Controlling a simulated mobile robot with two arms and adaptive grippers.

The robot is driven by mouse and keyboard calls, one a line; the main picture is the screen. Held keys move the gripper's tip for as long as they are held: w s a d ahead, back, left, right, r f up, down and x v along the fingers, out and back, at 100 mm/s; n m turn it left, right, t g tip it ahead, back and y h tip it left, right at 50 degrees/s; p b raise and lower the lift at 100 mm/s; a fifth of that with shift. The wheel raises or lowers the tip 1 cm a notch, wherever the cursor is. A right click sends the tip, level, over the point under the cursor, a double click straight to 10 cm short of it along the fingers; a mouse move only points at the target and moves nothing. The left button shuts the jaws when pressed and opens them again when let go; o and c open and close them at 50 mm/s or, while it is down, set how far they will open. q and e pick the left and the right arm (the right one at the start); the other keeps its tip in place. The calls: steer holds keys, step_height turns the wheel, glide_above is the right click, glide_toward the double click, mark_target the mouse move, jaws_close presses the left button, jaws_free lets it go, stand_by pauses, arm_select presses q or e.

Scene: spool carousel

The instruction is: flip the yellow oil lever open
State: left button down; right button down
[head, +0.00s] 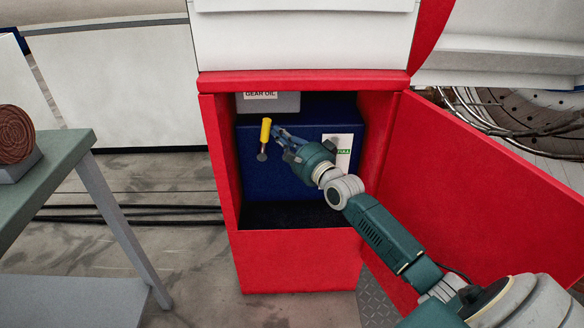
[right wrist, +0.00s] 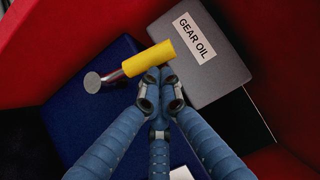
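The oil lever, with a yellow grip (head: 265,130) on a metal stem and round pivot, stands nearly upright on the dark blue box (head: 250,180) inside the red cabinet. In the right wrist view the yellow grip (right wrist: 148,58) lies across the picture, just beyond the fingertips. My right gripper (head: 277,133) reaches into the cabinet, just right of the grip. Its blue fingers (right wrist: 159,82) are drawn together and seem empty; the tips are at or very near the grip, and I cannot tell whether they touch it. My left gripper is not in view.
A grey box labelled GEAR OIL (right wrist: 205,58) sits above the blue box. The red cabinet door (head: 480,180) stands open at the right, beside my right arm. A green-topped table (head: 50,165) stands at the left. The floor between table and cabinet is clear except for dark cables.

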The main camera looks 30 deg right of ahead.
stand_by(0.5)
steer(key=s, duration=1.2)
steer(key=shift+d+f, duration=0.2)
steer(key=shift+f, duration=0.25)
